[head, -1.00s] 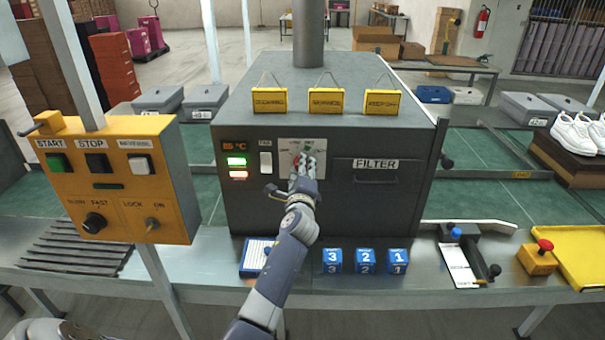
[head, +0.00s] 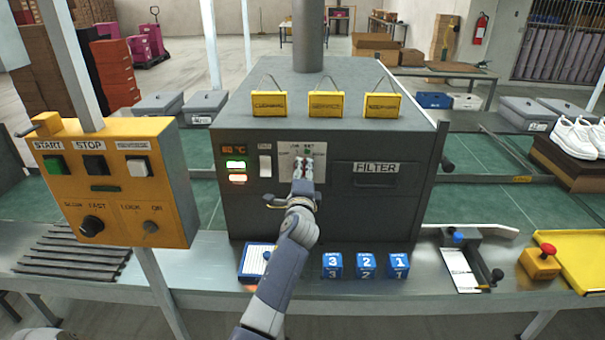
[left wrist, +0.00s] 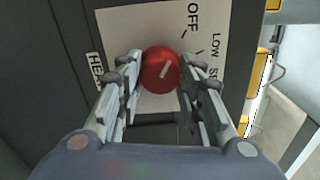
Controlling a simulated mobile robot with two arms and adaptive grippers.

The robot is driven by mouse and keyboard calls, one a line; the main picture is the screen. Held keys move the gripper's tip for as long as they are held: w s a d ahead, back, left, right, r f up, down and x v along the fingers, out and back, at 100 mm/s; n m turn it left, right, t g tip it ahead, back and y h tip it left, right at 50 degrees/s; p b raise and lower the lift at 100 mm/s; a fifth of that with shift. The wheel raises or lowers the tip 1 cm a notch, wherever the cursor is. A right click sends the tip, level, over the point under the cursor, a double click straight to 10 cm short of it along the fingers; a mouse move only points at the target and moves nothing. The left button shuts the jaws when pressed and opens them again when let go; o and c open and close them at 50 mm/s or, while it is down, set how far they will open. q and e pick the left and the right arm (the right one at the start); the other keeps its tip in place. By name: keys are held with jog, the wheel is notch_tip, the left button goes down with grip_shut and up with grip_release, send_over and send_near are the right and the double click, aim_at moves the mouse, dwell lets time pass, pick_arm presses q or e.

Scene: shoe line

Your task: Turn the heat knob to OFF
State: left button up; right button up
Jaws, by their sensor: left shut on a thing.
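The red heat knob (left wrist: 161,70) sits on a white dial plate (left wrist: 120,32) marked OFF and LOW in the left wrist view. Its white pointer line is aimed up and right, toward the OFF mark. My left gripper (left wrist: 161,76) is shut on the knob, one finger on each side. In the head view my left gripper (head: 304,170) is at the dial plate (head: 286,147) on the front of the dark grey oven (head: 345,215) and hides the knob.
Left of the dial are a white switch (head: 265,165), lit indicators and a temperature display (head: 234,150). A FILTER drawer (head: 376,178) is right of it. A yellow control box (head: 120,190) stands left. Blue number blocks (head: 366,265) sit on the ledge below.

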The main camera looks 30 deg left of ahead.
pick_arm(q)
jog(key=o, duration=1.1)
jog(key=shift+c, duration=0.2)
jog(key=v, duration=1.2)
jog(key=shift+a, duration=0.1)
